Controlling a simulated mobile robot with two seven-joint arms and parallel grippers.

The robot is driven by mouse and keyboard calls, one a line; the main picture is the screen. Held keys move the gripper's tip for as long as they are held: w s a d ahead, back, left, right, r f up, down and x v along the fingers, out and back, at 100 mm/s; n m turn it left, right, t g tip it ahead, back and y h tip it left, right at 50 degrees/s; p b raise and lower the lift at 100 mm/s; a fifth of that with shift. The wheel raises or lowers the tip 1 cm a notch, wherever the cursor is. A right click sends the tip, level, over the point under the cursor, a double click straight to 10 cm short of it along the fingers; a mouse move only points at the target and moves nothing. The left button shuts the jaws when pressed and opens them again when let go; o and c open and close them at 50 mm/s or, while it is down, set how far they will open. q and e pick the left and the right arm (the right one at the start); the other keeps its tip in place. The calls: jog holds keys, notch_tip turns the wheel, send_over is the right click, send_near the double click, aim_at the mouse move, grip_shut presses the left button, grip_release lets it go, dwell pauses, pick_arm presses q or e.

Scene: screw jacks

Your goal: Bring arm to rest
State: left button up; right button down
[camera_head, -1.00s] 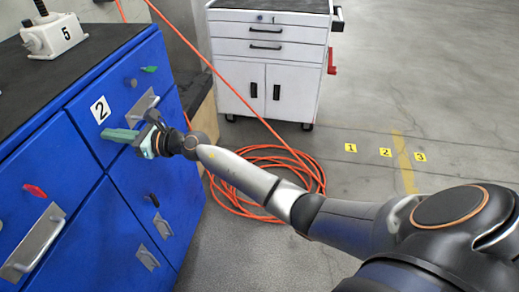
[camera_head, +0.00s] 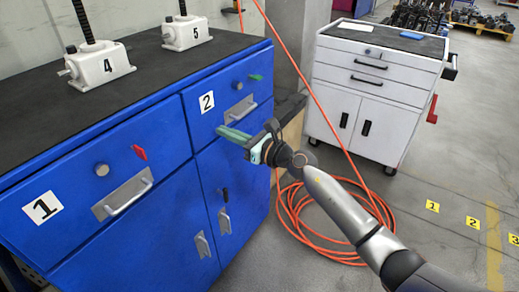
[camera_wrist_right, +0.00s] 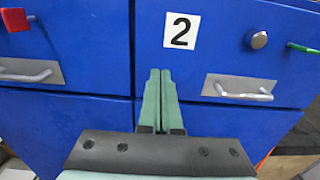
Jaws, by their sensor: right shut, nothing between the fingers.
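My right gripper (camera_head: 232,134) is in front of the blue cabinet (camera_head: 150,220), near the drawer labelled 2. Its green fingers are shut together with nothing between them. In the right wrist view the closed fingers (camera_wrist_right: 158,98) point at the cabinet just below the number 2 label (camera_wrist_right: 181,31). The drawer 2 handle (camera_wrist_right: 238,90) is to their right, apart from them. My right arm (camera_head: 340,205) reaches in from the lower right. My left gripper is not in view.
Screw jacks 4 (camera_head: 98,66) and 5 (camera_head: 186,33) stand on the cabinet's dark top. A white tool cabinet (camera_head: 375,90) stands behind at right. An orange hose (camera_head: 300,222) lies coiled on the floor. Yellow floor markers (camera_head: 432,206) lie at right, with clear floor around them.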

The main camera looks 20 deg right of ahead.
jog(key=s+d+f+m+t+h, duration=0.1)
jog(key=s+d+f+m+h, duration=0.3)
jog(key=s+f+m, duration=0.65)
jog(key=s+d+f+m+t+h, duration=0.2)
jog(key=s+d+f+m+h, duration=0.3)
jog(key=m, duration=1.1)
jog(key=s+a+f+m+g, duration=0.2)
jog(key=s+f+m+g, duration=0.2)
jog(key=s+f+m, duration=0.35)
jog(key=s+a+f+m+g, duration=0.2)
jog(key=s+f+m+g, duration=0.2)
jog(key=s+m, duration=0.55)
pick_arm(q)
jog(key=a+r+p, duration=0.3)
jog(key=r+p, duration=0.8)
jog(key=p, duration=0.4)
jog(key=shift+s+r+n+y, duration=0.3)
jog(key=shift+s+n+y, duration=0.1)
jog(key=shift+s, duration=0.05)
pick_arm(e)
jog(key=s+d+r, duration=0.1)
jog(key=r, duration=0.4)
jog(key=s+d+r+n, duration=0.1)
jog(key=d+r, duration=0.1)
jog(key=r, duration=0.3)
jog(key=shift+s+d+r+t, duration=0.3)
jog(key=shift+s+r+t, duration=0.1)
